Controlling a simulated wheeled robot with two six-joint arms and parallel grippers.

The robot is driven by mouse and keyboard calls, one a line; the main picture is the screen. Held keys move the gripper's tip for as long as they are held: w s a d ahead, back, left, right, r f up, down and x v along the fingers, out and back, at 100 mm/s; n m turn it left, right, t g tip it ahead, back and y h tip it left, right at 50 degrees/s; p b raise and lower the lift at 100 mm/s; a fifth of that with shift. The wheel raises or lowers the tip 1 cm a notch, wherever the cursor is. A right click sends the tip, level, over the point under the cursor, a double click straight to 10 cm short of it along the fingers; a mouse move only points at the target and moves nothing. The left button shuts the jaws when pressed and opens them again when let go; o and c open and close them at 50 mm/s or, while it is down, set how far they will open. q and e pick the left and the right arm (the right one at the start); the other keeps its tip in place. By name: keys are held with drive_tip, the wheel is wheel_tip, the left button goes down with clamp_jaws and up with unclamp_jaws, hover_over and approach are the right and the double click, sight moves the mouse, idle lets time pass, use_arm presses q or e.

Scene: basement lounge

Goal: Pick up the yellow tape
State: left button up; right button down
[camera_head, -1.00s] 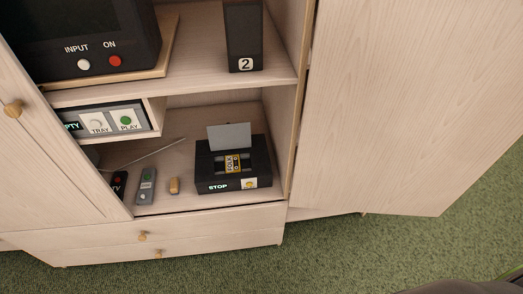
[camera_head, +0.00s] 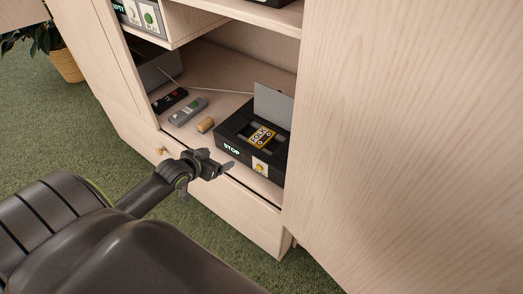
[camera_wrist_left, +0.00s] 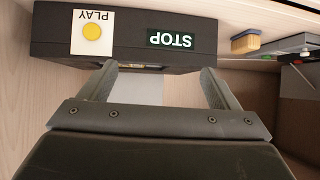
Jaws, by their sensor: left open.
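The yellow tape (camera_head: 262,136), a cassette with lettering on its label, lies in the open top of a black player (camera_head: 228,140) on the cabinet's lower shelf. The player's grey lid (camera_head: 272,106) stands up behind the tape. My left gripper (camera_head: 226,168) is open and empty, in front of the player and apart from the tape. In the left wrist view the two fingers (camera_wrist_left: 158,72) are spread before the player (camera_wrist_left: 130,32), whose front has a STOP display and a yellow PLAY button (camera_wrist_left: 92,32). The tape is mostly hidden there. My right gripper is not in view.
The open cabinet door (camera_head: 400,130) stands close on the right. A shelf board hangs above.

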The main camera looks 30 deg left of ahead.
use_arm(q)
drive_tip(key=w+d+r+m+t+h+b, duration=0.1)
drive_tip(key=d+r+b, duration=0.1)
drive_tip(key=d+r, duration=0.15)
drive_tip(key=b, duration=0.2)
approach(260, 138)
drive_tip(key=shift+w+a+f+h, duration=0.2)
drive_tip(key=shift+w+f+h, duration=0.1)
drive_tip(key=shift+w+f, duration=0.55)
drive_tip(key=x, duration=0.3)
drive_tip(key=b+x, duration=0.1)
drive_tip(key=x, duration=0.1)
drive_tip(key=shift+w+d, duration=0.15)
drive_tip(key=shift+w, duration=0.5)
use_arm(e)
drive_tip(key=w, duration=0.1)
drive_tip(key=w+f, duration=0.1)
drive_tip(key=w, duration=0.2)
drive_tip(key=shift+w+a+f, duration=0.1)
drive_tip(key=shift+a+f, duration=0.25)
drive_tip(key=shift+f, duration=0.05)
use_arm(q)
drive_tip(key=shift+c, duration=0.2)
drive_tip(key=c, duration=1)
drive_tip(key=shift+c, duration=0.2)
